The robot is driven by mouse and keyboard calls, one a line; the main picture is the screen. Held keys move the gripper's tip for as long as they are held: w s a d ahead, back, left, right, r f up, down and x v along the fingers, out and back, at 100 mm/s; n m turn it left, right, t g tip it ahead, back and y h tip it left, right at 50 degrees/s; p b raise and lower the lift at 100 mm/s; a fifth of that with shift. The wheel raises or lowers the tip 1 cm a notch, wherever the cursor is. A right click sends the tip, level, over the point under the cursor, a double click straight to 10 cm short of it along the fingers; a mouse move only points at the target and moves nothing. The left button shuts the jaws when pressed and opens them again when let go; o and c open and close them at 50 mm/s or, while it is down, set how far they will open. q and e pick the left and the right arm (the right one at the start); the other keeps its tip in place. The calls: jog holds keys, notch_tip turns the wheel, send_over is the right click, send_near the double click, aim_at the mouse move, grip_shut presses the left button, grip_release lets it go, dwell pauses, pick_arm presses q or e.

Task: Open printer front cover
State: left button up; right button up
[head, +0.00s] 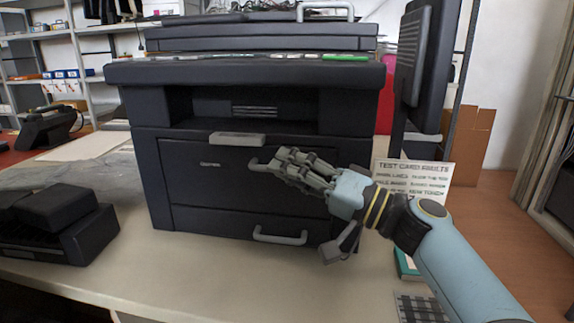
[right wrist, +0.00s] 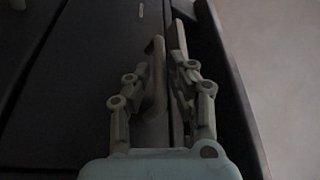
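The printer (head: 155,105) stands on the table with its dark front cover (head: 205,185) lying flush and closed. A pale grey handle (head: 256,163) on the cover sticks out just left of my right gripper (head: 284,163); the fingers hide the rest of it. In the right wrist view, the fingers of my right gripper (right wrist: 168,70) are close together, with the curved handle (right wrist: 156,85) between them. They look shut on it, though firm contact is hard to see. My left gripper is in no view.
Another handle (head: 280,236) is low on the printer, and a grey tab (head: 237,139) is above the cover. A dark device (head: 60,225) lies left; a monitor (head: 425,60) and a text card (head: 412,180) are right.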

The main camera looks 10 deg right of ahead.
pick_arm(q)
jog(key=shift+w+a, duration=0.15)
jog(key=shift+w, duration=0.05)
pick_arm(e)
jog(key=shift+w+a, duration=0.1)
jog(key=shift+a, duration=0.05)
jog(key=shift+c, duration=0.4)
grip_shut()
pick_arm(q)
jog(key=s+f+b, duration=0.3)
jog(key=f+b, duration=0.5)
jog(key=b, duration=0.1)
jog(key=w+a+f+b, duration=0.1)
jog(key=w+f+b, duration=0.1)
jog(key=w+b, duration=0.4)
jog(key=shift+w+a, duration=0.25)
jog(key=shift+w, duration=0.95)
pick_arm(e)
jog(key=s+a+f+n+y, duration=0.1)
jog(key=s+f+n+y, duration=0.1)
jog(key=s+n, duration=0.3)
jog(key=shift+s+a+f+g, duration=0.3)
jog(key=shift+a+f+g, duration=0.1)
jog(key=shift+f, duration=0.45)
